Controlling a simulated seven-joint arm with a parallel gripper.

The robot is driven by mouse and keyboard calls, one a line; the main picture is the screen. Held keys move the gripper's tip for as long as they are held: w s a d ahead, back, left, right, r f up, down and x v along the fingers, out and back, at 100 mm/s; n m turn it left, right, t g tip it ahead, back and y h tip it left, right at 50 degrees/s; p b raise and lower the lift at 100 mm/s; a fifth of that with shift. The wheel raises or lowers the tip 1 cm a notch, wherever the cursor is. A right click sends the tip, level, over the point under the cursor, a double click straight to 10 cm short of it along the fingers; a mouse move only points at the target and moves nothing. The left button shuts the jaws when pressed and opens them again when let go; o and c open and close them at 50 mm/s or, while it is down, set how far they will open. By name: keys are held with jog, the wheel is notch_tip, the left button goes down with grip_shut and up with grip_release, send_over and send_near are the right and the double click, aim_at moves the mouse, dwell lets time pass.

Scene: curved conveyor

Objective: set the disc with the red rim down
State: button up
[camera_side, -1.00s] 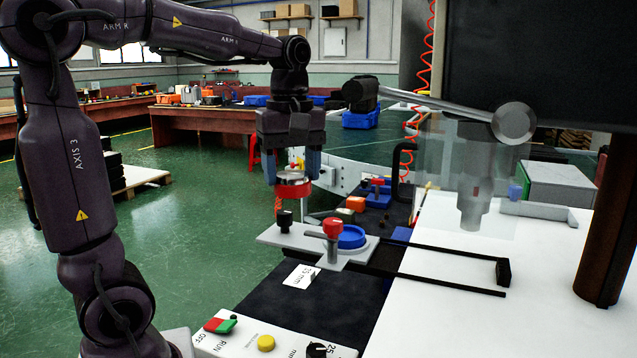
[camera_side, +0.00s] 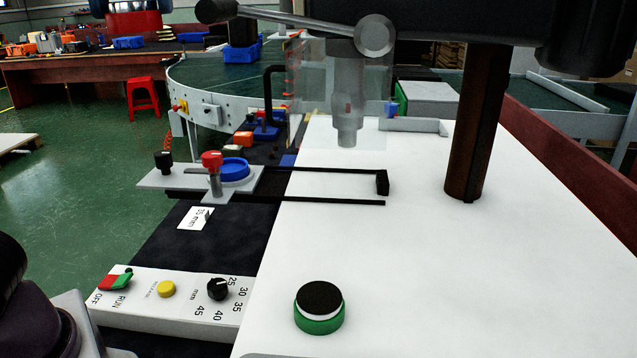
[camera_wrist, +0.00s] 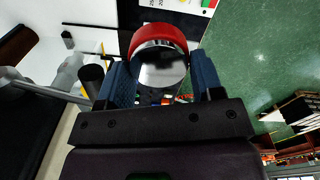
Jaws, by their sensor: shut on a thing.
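The disc with the red rim (camera_wrist: 160,48) shows in the wrist view, its pale shiny face toward the camera. My gripper (camera_wrist: 161,80) is shut on it, with a blue finger on each side. In the side view the red-rimmed disc (camera_side: 132,19) and the blue fingers are cut off by the top edge at the upper left. The disc is held in the air, apart from any surface. A second disc with a green rim (camera_side: 319,325) and black top rests on the white table (camera_side: 455,270).
A grey plate (camera_side: 160,180) carries a blue ring (camera_side: 235,169) and a red knob (camera_side: 212,160). Two dark rails reach from it to a black block (camera_side: 382,183). A control panel (camera_side: 150,312) is in front. A brown post (camera_side: 475,125) stands right. Much white table is clear.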

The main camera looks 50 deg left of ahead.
jog(key=s+d+f+m, duration=0.45)
jog(key=d+f, duration=0.35)
jog(key=d, duration=0.3)
jog(key=s+d+f+m, duration=0.45)
jog(key=d+f, duration=0.35)
jog(key=d, duration=0.3)
jog(key=shift+n, duration=0.4)
jog(key=w+d+f, duration=0.2)
jog(key=d+f, duration=0.1)
jog(key=w+d+f, duration=0.2)
jog(key=d, duration=0.2)
jog(key=w+d+f, duration=0.2)
jog(key=d+f, duration=0.1)
jog(key=shift+w+d+f, duration=0.1)
jog(key=shift+d+f, duration=0.2)
jog(key=shift+w+d+f, duration=0.25)
jog(key=shift+d+f, duration=0.1)
jog(key=shift+f, duration=0.15)
jog(key=shift+w+d+f, duration=0.1)
jog(key=shift+d+f, duration=0.1)
jog(key=shift+f, duration=1.55)
jog(key=shift+f, duration=0.1)
jog(key=o, duration=1)
jog(key=shift+c, duration=0.2)
